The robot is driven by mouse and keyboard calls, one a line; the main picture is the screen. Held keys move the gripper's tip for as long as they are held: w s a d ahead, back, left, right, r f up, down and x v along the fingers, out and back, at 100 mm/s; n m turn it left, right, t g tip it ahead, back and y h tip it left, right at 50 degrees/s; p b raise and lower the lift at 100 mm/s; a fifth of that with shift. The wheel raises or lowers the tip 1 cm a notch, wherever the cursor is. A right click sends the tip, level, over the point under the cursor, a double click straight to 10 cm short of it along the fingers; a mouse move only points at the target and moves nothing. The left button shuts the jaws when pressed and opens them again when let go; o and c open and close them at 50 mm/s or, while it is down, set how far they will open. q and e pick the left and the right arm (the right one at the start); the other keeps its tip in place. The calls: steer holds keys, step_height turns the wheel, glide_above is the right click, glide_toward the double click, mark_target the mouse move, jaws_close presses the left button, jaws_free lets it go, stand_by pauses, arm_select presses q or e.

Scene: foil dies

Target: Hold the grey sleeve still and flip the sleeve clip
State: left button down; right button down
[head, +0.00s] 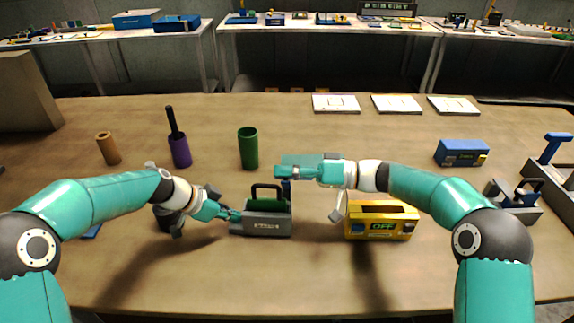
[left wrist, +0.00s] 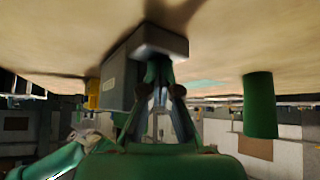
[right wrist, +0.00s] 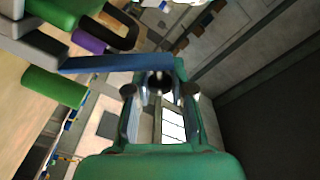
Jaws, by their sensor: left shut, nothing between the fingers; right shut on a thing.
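The grey sleeve (head: 268,229) lies on the table between my arms, with a green block (head: 267,204) and a black handle (head: 265,187) in its top. The sleeve clip, a blue bar (right wrist: 105,63), stands up from the sleeve's right end; in the head view my right gripper mostly hides it. My right gripper (head: 283,171) is shut on the bar's upper end, above the sleeve. My left gripper (head: 236,215) is shut and empty at the sleeve's left end. In the left wrist view its fingertips (left wrist: 157,75) are against or very near the sleeve (left wrist: 118,85); contact is unclear.
A yellow box (head: 382,222) marked OFF stands right of the sleeve. A green cylinder (head: 248,148), a purple one (head: 180,150) and a brown one (head: 108,148) stand behind. A blue box (head: 462,152) and grey fixtures (head: 518,212) are at right. The front table is clear.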

steer(key=shift+s+f+n, duration=0.3)
steer(key=shift+s+n, duration=0.15)
steer(key=shift+n, duration=0.35)
steer(key=shift+s+f+n, duration=0.1)
steer(key=shift+s+n, duration=0.1)
steer(key=shift+n, duration=0.45)
steer(key=shift+s+f+n, duration=0.1)
steer(key=shift+s+n, duration=0.05)
steer(key=shift+n, duration=0.5)
steer(key=shift+r, duration=0.1)
steer(key=c, duration=1)
jaws_free()
steer(key=s+d, duration=0.1)
steer(key=d, duration=1.1)
steer(key=shift+c, duration=0.3)
